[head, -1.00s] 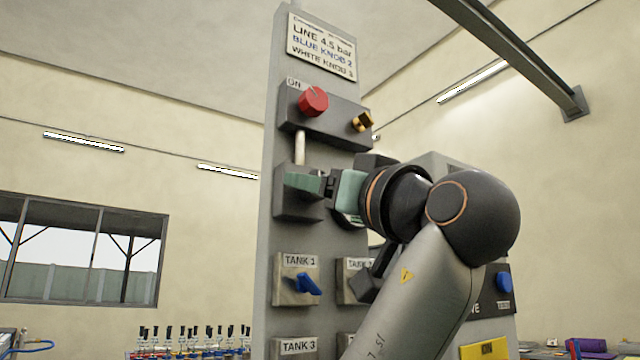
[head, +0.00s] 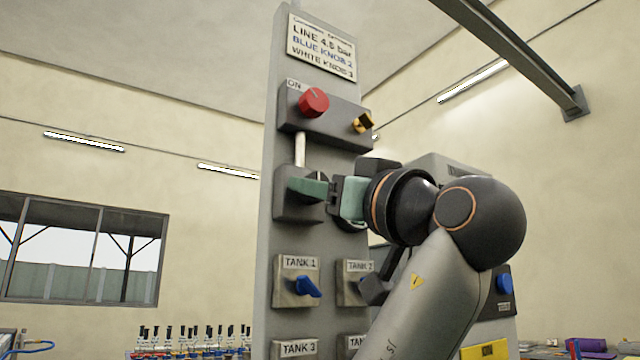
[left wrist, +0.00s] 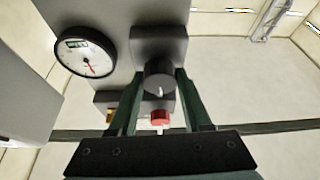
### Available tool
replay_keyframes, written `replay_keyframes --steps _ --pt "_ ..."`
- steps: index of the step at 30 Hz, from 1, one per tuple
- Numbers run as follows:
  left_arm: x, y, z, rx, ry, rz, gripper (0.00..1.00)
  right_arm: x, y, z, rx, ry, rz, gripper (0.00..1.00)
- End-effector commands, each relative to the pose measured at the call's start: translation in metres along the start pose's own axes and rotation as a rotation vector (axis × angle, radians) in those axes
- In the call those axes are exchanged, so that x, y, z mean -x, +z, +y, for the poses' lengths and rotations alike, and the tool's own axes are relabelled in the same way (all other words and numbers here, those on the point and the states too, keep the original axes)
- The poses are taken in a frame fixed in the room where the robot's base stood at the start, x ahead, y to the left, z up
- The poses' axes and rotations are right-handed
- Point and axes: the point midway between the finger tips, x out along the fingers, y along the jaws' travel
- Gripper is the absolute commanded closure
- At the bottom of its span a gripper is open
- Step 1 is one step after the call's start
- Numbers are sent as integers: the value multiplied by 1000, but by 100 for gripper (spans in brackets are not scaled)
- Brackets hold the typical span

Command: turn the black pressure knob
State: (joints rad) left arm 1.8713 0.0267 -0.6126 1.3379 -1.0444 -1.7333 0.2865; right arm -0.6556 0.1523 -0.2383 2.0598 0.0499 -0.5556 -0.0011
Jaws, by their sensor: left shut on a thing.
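The black pressure knob (left wrist: 158,76) sits on a grey block of the panel in the left wrist view, with a white mark on its face. My left gripper (left wrist: 159,84) has one green finger on each side of the knob and is shut on it. In the head view my left gripper (head: 308,188) reaches the grey regulator block (head: 290,208) from the right, and its fingers and wrist hide most of the knob. The pressure gauge (left wrist: 85,52) has a white dial with a red needle; in the head view it is mostly hidden behind my gripper. My right gripper is not in view.
Below is a blue handle (head: 308,287) under the TANK 1 label. A sign (head: 321,45) tops the panel. Left of the panel is free air.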

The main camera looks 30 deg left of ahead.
Motion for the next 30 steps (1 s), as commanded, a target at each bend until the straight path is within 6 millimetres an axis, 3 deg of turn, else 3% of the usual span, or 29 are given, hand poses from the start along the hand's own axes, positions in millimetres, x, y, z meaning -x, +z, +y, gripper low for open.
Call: replay_keyframes --steps 18,30 --pt "0 -2 2 349 -143 -2 100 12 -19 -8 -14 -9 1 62" --pt "0 0 1 409 -169 0 100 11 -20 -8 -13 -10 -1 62"
